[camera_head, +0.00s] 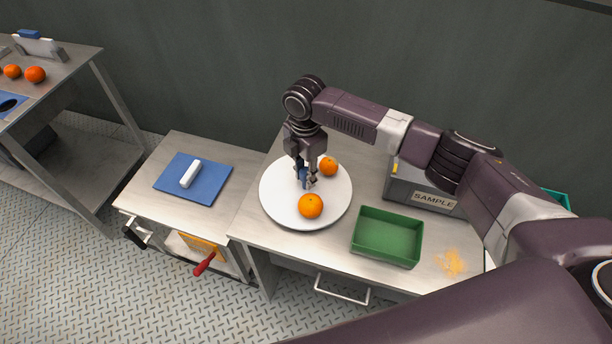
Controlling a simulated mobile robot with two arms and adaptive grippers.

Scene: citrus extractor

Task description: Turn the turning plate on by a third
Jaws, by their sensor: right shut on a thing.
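The turning plate (282,207) is a round white disc on the metal table. Two oranges rest on it: one near the front (310,206) and one toward the back right (328,166). My right gripper (306,183) points down over the plate's middle. It is shut on a small blue part (302,174) at the plate's middle, mostly hidden by the fingers. My left gripper is not in view.
A green tray (388,236) stands right of the plate, with a grey box marked SAMPLE (425,190) behind it. An orange smear (451,263) lies on the table's right. A blue mat (206,190) with a white bar-like object (190,174) lies on the left counter.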

